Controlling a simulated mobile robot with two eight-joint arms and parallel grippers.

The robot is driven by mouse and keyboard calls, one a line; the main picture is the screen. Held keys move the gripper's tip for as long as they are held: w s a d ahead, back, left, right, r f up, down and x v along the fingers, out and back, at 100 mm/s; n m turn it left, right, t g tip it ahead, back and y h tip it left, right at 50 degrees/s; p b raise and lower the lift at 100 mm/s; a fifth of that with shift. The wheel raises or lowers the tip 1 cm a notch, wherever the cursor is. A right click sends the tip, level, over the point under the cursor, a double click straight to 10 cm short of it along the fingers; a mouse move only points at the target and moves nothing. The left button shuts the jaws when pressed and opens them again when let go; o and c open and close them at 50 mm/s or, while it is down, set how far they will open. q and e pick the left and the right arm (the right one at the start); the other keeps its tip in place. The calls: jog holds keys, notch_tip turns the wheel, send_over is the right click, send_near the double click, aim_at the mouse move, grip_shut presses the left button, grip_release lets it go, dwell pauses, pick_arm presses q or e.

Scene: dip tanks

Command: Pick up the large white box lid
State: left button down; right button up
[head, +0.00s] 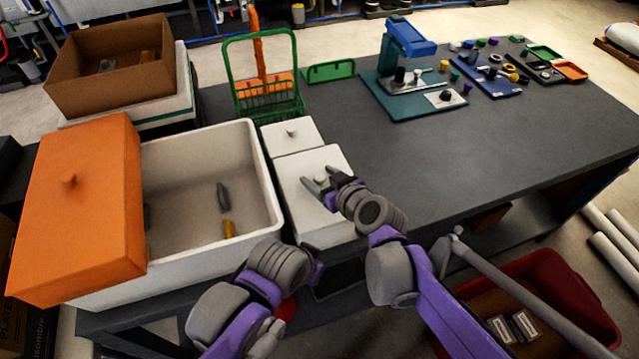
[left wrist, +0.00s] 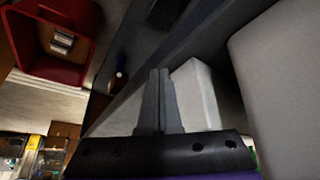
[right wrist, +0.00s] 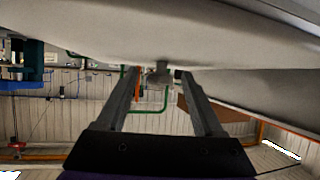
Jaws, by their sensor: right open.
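The large white box lid (head: 318,218) lies on the nearer white box beside the big white tank. My right gripper (head: 322,183) is open just above the lid, with its fingers on either side of the lid's knob. In the right wrist view the small knob (right wrist: 158,76) shows between the open fingers (right wrist: 163,80), under the pale lid surface. I cannot tell whether the fingers touch it. My left gripper (left wrist: 159,75) is shut and empty in the left wrist view, low beside the white boxes. In the head view its fingers are mostly hidden.
A smaller white lidded box (head: 290,137) stands right behind. The white tank (head: 270,190) is at left with an orange lid (head: 85,215) across its left side. A green basket (head: 265,75) stands behind. A red bin (head: 560,280) is below.

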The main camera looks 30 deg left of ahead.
jog(key=shift+w+a+f, duration=0.1)
jog(key=shift+a, duration=0.1)
grip_shut()
dwell(0.5)
